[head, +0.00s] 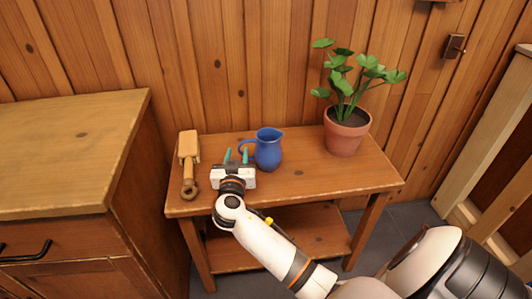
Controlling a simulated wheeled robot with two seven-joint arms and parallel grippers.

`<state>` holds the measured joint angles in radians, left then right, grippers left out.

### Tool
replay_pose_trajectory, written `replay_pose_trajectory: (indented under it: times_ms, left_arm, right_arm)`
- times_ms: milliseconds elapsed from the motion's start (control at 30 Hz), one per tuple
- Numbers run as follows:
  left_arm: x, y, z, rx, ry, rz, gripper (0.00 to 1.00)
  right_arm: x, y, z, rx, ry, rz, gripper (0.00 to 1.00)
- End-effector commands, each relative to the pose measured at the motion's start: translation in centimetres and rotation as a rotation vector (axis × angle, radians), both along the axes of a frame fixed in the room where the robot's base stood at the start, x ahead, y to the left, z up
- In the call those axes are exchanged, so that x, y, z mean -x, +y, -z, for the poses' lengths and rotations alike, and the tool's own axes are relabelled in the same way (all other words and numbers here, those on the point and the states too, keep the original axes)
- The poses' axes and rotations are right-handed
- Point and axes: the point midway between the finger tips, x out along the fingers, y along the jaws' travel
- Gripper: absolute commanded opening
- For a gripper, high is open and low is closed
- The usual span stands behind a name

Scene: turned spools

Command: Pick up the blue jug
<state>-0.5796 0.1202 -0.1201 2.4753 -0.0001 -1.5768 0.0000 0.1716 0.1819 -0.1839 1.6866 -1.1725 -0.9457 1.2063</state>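The blue jug (268,149) stands upright on the wooden side table (301,174), with its handle toward the left and its spout toward the right. My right gripper (236,155) is just left of the jug, with its two teal fingers pointing toward the wall. The fingers are apart, with no object visible between them. The right finger overlaps the jug's handle in the picture; I cannot tell whether it touches it. My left gripper is not in view.
A wooden mallet (189,162) lies left of my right gripper. A potted plant (345,131) in a terracotta pot stands at the table's back right. A wooden cabinet (70,145) is at the left. The table's front right is clear. A plank wall is behind.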

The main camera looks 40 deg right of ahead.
Motion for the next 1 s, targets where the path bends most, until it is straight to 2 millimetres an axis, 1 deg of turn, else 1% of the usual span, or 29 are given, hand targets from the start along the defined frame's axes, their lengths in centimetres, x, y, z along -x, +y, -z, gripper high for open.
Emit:
replay_pose_trajectory:
  times_ms: [167,300,400,667,700,767,900,1000]
  left_arm:
    - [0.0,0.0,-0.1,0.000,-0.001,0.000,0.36]
    - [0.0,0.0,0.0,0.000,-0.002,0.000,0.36]
    - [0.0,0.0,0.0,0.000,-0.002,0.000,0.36]
    - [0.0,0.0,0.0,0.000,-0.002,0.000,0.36]
    - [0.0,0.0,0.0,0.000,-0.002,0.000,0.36]
    - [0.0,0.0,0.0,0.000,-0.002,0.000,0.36]
    - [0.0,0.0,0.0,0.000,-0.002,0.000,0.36]
    - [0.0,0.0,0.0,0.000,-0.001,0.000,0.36]
  right_arm:
    - [-1.2,-1.4,0.2,0.003,0.000,0.001,0.35]
    - [-2.8,-2.9,0.5,0.004,0.000,0.001,0.35]
    - [-3.5,-3.6,0.5,0.002,0.001,0.000,0.35]
    - [-3.8,-3.8,0.5,0.000,0.001,-0.001,0.35]
    - [-3.8,-3.8,0.5,0.000,0.001,-0.001,0.33]
    - [-3.8,-3.8,0.5,0.000,0.001,-0.001,0.23]
    - [-3.8,-3.8,0.5,0.000,0.001,-0.001,0.01]
    - [-3.8,-3.8,0.5,0.000,0.001,-0.001,0.00]
